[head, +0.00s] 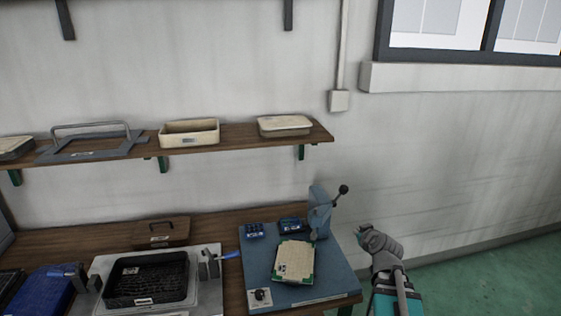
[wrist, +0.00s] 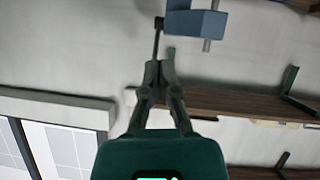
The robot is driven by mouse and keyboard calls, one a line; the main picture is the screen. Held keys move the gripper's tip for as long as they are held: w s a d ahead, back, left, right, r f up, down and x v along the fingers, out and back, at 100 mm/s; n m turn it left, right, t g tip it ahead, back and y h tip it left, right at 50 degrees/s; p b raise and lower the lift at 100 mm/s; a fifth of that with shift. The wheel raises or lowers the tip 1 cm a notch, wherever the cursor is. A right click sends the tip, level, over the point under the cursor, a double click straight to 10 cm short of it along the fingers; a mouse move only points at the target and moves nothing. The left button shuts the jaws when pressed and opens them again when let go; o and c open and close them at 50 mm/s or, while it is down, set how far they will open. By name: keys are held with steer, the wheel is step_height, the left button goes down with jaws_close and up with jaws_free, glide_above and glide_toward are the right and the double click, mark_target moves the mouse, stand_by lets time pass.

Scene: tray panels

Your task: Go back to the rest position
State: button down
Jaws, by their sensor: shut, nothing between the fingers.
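My gripper (head: 364,230) is at the right of the head view, held off the right end of the workbench, in front of the bare wall. In the wrist view the fingers (wrist: 160,66) are together, with nothing seen between them. The blue-grey lever press (head: 319,212) on the bench stands to the left of my gripper, apart from it. The wrist view is turned over and shows a blue block with a dark rod (wrist: 196,24), likely the press, beyond the fingertips.
A cream panel (head: 295,261) lies on the blue press base (head: 318,285). A black tray (head: 147,301) sits further left on the bench. A wall shelf (head: 232,138) holds cream trays (head: 189,133). The floor (head: 480,285) at the right is clear.

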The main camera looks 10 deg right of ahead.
steer(key=s+a+f+g+y, duration=0.1)
steer(key=s+a+f+g, duration=0.2)
steer(key=a, duration=0.4)
steer(key=s+a+f+g+y, duration=0.1)
steer(key=s+a+f+g, duration=0.1)
steer(key=a+f+g, duration=0.3)
steer(key=s+a+f+m+g+h, duration=0.1)
steer(key=s+a+f+g, duration=0.1)
steer(key=s+a+g, duration=0.2)
steer(key=s+a, duration=0.3)
steer(key=s, duration=0.2)
steer(key=shift+s+m+g+h, duration=0.25)
steer(key=shift+m+g+h, duration=0.05)
steer(key=shift+a+f, duration=0.1)
stand_by(1.3)
